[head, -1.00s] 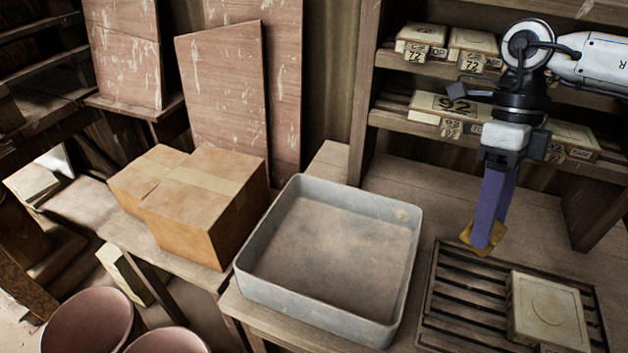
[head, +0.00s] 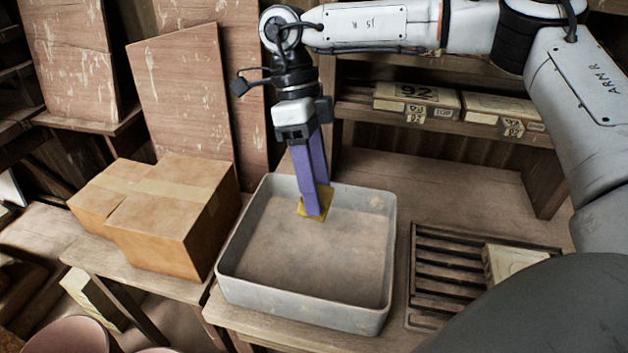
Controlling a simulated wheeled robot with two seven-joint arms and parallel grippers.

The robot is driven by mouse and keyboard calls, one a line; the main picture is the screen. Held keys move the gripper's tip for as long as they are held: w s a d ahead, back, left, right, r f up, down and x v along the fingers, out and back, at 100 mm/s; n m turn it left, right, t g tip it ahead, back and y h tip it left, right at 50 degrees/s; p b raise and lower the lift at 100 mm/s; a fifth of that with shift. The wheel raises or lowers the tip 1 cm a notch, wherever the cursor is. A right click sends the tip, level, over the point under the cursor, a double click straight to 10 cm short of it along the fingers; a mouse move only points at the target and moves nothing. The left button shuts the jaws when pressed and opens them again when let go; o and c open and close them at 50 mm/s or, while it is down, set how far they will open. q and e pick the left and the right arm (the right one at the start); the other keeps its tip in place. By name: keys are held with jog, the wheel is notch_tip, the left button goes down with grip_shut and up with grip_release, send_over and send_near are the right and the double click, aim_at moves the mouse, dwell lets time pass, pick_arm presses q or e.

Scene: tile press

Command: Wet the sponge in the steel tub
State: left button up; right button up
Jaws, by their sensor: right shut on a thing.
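The steel tub (head: 305,308) is a grey, square, open basin on the wooden bench, in the middle of the head view. My right gripper (head: 315,205) points down with its long purple fingers over the back part of the tub. It is shut on the yellow sponge (head: 318,203), which is partly hidden by the fingers. The sponge appears within the tub's outline; I cannot tell whether it touches the bottom. The tub's inside looks brownish, and I cannot make out a water surface. My left gripper is not in view.
Cardboard boxes (head: 165,215) stand left of the tub. A slatted rack (head: 448,265) with a pale tile block (head: 510,262) lies to the right. Shelves with numbered boxes (head: 415,98) rise behind. Wooden boards (head: 185,95) lean at the back left.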

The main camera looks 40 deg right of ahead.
notch_tip(320, 180, down, 4)
jog(key=b, duration=0.2)
jog(key=shift+b, duration=0.4)
notch_tip(320, 180, down, 6)
jog(key=b, duration=0.2)
jog(key=shift+r+b, duration=0.15)
jog(key=shift+b, duration=0.15)
